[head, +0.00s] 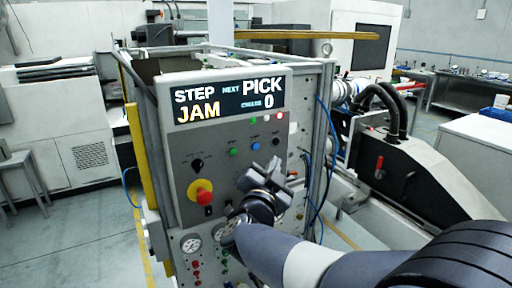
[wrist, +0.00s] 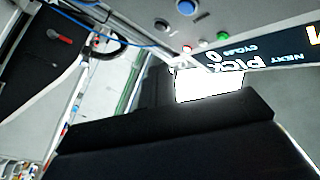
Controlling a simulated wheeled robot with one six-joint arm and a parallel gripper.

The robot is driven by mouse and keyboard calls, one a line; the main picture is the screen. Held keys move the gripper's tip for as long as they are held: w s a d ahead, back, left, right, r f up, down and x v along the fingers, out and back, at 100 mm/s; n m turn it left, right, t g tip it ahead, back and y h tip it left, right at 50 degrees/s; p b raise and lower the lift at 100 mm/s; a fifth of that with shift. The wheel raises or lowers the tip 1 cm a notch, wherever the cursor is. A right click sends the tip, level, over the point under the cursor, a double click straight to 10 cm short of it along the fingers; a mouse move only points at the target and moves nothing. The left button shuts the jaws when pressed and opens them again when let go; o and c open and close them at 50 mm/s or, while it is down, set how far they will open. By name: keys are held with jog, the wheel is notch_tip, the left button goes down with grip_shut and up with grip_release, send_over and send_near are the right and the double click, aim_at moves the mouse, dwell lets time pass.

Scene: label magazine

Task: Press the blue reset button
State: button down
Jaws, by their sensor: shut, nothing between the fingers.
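The blue button (head: 255,146) sits on the grey control panel (head: 185,150), between a green button (head: 233,151) and a black button (head: 276,141). It also shows in the wrist view as a blue disc at the top edge (wrist: 187,6), partly cut off. My gripper (head: 268,172) is shut and empty. In the head view it appears below and slightly right of the blue button, in front of the panel. No contact with the button shows; the exact gap to the panel is hard to judge. In the wrist view, dark gripper parts fill the lower middle.
The display (head: 230,98) reads STEP JAM, NEXT PICK and 0. Small lamps (head: 266,117) sit below it. A red-and-yellow emergency stop (head: 201,192) and a black knob (head: 197,165) are left of my gripper. Blue hoses (head: 325,130) run along the right side.

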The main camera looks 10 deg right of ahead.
jog(key=shift+w+a, duration=0.35)
jog(key=shift+w, duration=0.7)
jog(key=shift+w+a, duration=0.3)
jog(key=shift+w, duration=0.7)
jog(key=shift+w+a, duration=0.35)
jog(key=shift+w, duration=0.7)
jog(key=shift+p, duration=0.3)
jog(key=shift+w+a, duration=0.1)
jog(key=shift+w, duration=0.25)
jog(key=shift+w+a, duration=0.15)
jog(key=shift+w, duration=0.2)
jog(key=shift+s, duration=0.1)
jog(key=shift+s+d, duration=0.25)
jog(key=shift+s, duration=0.35)
jog(key=s, duration=0.1)
jog(key=s+d, duration=0.1)
jog(key=s, duration=0.1)
jog(key=s+b, duration=0.1)
jog(key=shift+s+d, duration=0.25)
jog(key=shift+s, duration=0.15)
